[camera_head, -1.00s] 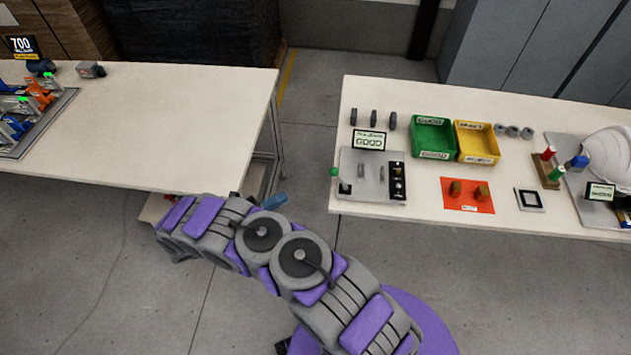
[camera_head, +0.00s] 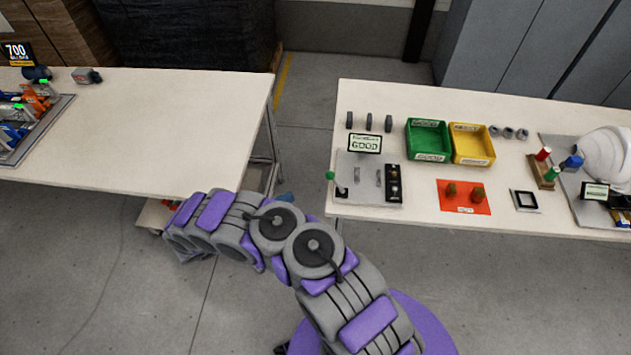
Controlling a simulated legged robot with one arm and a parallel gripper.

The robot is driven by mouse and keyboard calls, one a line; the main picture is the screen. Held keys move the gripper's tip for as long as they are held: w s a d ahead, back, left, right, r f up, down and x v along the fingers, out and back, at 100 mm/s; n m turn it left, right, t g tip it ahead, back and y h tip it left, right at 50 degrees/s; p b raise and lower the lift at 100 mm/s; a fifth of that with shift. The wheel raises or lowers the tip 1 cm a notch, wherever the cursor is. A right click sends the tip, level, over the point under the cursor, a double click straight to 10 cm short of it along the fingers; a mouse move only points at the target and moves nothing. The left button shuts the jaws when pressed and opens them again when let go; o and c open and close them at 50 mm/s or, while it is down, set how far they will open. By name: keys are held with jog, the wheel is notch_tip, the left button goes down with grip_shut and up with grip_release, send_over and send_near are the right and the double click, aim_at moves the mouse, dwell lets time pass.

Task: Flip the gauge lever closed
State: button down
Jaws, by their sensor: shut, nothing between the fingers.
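The gauge (camera_head: 366,172) is a grey plate near the front left corner of the right table. Its lever (camera_head: 330,176) has a green knob and stands up at the plate's left edge, leaning a little left over a dark base. A small display (camera_head: 365,144) behind the plate reads GOOD. Two small grey posts stand on the plate, and a dark strip with round parts runs along its right side. My purple and grey arm is folded in front of the tables, well apart from the lever. My gripper cannot be made out.
Behind the gauge stand several dark parts (camera_head: 368,122). To its right are a green bin (camera_head: 428,140), a yellow bin (camera_head: 472,144) and a red mat (camera_head: 463,208). A gap of floor separates the left table (camera_head: 170,130) from the right one.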

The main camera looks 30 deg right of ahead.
jog(key=b, duration=0.2)
send_near(334, 181)
jog(key=d+r, duration=0.1)
jog(key=d, duration=0.1)
jog(key=w+d+r, duration=0.1)
jog(key=d+r, duration=0.1)
jog(key=shift+w+d, duration=0.2)
jog(key=shift+d, duration=0.05)
jog(key=shift+r, duration=0.1)
